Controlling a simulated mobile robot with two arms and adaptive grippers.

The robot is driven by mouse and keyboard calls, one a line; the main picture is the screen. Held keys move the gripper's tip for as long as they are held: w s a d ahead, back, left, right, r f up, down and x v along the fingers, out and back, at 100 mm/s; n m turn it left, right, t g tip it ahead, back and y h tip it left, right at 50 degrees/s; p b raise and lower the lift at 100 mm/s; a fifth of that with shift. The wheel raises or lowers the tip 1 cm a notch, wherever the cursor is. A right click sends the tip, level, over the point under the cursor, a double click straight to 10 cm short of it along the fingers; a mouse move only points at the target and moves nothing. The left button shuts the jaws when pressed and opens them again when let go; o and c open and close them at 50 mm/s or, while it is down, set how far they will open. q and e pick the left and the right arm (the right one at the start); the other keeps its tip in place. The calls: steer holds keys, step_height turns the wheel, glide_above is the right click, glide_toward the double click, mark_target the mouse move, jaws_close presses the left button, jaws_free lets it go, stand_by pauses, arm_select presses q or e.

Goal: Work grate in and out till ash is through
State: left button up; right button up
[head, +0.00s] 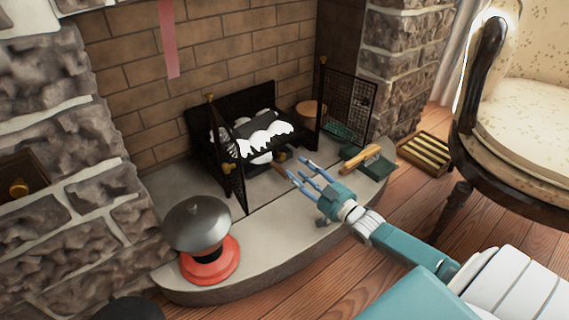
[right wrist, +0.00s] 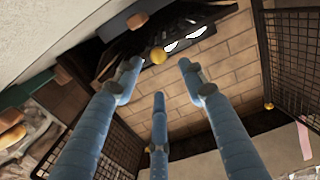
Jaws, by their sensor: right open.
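The black grate (head: 262,96) stands in the brick fireplace. White ash (head: 268,138) lies over dark logs on it, with more pale ash below. A small brown knob or handle (head: 280,157) shows at its front, close to my right fingertips. My right gripper (head: 299,168) is open and empty in front of the grate, above the hearth. My left gripper is not in view.
Black mesh screen doors (head: 348,103) stand open on both sides. A red-based pot with a metal dome (head: 204,240) is on the hearth (head: 290,225) at left. A brush (head: 362,157) and dustpan (head: 375,170) lie at right, near an armchair (head: 530,110).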

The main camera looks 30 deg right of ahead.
mark_target(283, 157)
steer(key=w+b, duration=0.1)
steer(key=w, duration=0.1)
steer(key=w+b, duration=0.1)
steer(key=w, duration=0.1)
steer(key=w+b, duration=0.1)
steer(key=w, duration=0.1)
steer(key=shift+a+f+b, duration=0.2)
steer(key=shift+f+b, duration=0.05)
steer(key=shift+b, duration=0.05)
steer(key=shift+w+r, duration=0.15)
steer(key=shift+w, duration=0.45)
jaws_close()
